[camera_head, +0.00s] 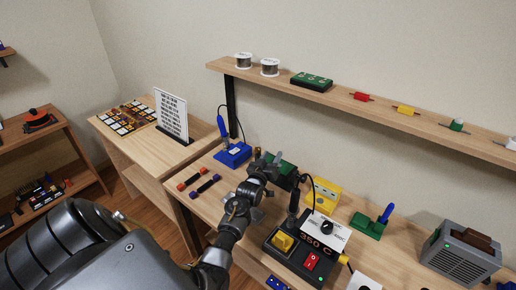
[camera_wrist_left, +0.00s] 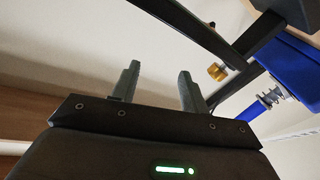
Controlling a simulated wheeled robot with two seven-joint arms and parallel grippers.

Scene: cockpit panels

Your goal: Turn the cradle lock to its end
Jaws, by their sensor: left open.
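I cannot tell for sure which part is the cradle lock. A blue stand (camera_head: 233,154) with an upright blue handle is left of the gripper. My right gripper is not in view.
A black station (camera_head: 300,252) with a yellow knob and red switch, a yellow box (camera_head: 322,195), a green stand (camera_head: 368,226) and a grey machine (camera_head: 462,252) crowd the bench. A wall shelf (camera_head: 340,98) runs above. Red and purple bars (camera_head: 205,186) lie at the left.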

